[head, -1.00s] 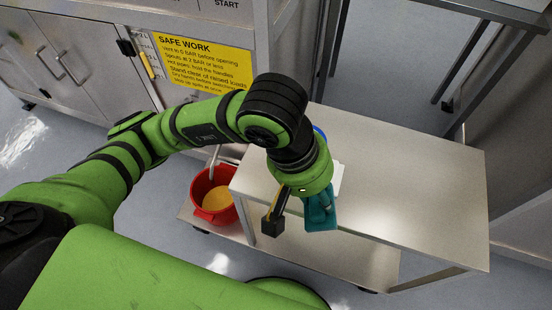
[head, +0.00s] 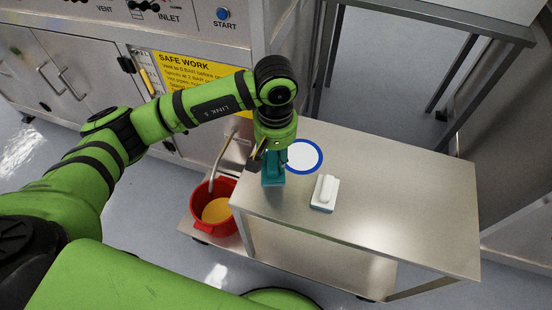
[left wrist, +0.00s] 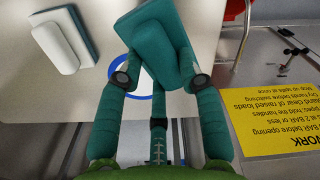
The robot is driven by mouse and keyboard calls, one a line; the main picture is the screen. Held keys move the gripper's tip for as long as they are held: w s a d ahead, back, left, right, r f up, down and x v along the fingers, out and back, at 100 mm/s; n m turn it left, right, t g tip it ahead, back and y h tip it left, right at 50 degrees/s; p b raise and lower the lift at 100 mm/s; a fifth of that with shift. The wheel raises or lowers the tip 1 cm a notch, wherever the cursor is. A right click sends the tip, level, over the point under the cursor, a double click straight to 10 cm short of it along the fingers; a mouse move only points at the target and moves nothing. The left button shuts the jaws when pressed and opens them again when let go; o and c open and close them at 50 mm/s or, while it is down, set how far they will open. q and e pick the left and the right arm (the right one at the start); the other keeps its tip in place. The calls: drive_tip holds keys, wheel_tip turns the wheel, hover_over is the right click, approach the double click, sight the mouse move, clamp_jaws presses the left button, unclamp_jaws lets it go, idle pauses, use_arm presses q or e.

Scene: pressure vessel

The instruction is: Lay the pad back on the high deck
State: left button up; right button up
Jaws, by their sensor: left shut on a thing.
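My left gripper (head: 270,165) is shut on a teal pad (left wrist: 152,40). In the left wrist view the pad sits as a flat slab between the teal fingers. In the head view the pad (head: 273,181) hangs below the gripper, over the left end of the cart's high deck (head: 400,210). I cannot tell whether it touches the deck. A blue ring with a white middle (head: 305,156) lies on the deck just right of the gripper. My right gripper is not in view.
A white-topped block with a teal base (head: 324,192) lies on the high deck, right of the gripper. A red bucket (head: 212,208) with yellow contents stands on the lower deck at the left. A yellow sign (head: 195,78) is on the cabinet behind. The deck's right half is clear.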

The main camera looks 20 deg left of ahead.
sight(276, 164)
use_arm(q)
drive_tip(key=shift+w+f, duration=0.4)
wheel_tip(276, 164, down, 3)
drive_tip(key=shift+f+p, duration=0.1)
drive_tip(key=shift+p, duration=0.7)
drive_tip(key=shift+f, duration=0.25)
drive_tip(key=o, duration=1)
